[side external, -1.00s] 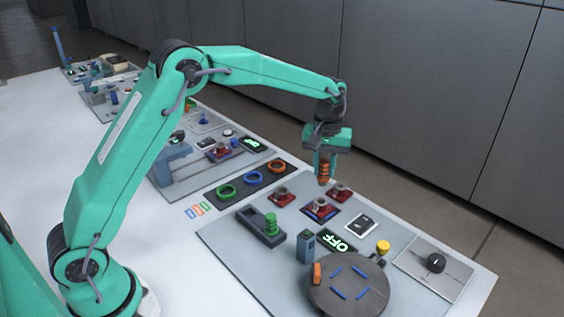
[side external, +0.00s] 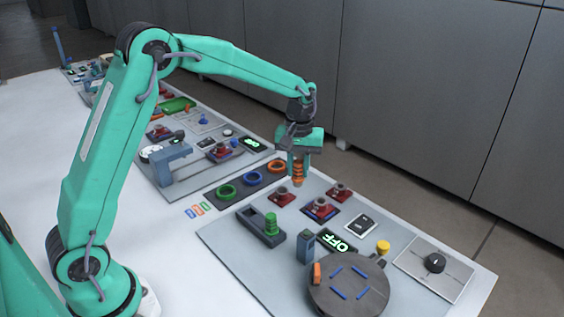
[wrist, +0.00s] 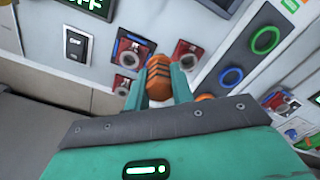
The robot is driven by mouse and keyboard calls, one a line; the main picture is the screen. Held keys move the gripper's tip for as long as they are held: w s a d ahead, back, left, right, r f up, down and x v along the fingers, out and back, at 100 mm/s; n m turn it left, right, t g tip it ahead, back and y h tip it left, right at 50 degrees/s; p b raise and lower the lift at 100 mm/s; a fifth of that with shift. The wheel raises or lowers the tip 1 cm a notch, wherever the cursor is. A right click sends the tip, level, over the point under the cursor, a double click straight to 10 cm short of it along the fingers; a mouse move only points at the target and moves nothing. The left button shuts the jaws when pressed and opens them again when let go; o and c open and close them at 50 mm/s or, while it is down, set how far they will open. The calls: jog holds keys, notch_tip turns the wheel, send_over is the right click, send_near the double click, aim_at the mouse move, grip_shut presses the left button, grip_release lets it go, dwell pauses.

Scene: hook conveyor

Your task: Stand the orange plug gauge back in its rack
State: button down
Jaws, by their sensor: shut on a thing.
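My gripper (side external: 298,160) is shut on the orange plug gauge (side external: 298,174), which has dark bands and hangs upright below the fingers, above the panel. In the wrist view, the gauge (wrist: 160,72) sits between my two fingers. A dark grey rack (side external: 253,229) stands on the panel, nearer the camera and to the left of the gauge. A green ribbed plug gauge (side external: 271,222) stands at its right end; its left part looks empty.
Red and blue square sockets (side external: 320,209) lie close by my gripper. Green, blue and orange rings (side external: 252,179) lie on a dark strip to the left. A grey turntable (side external: 348,295), a small blue-grey post (side external: 305,246) and a lit OFF display (side external: 338,241) are in front.

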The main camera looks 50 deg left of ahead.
jog(key=s+a+f+n, duration=0.1)
jog(key=s+a, duration=0.5)
jog(key=s, duration=0.5)
jog(key=shift+s+f+n, duration=0.4)
jog(key=shift+f, duration=0.2)
jog(key=shift+f, duration=1.8)
jog(key=shift+f, duration=1.4)
dwell(1.2)
dwell(0.5)
jog(key=c, duration=0.7)
grip_release()
jog(key=shift+r, duration=0.2)
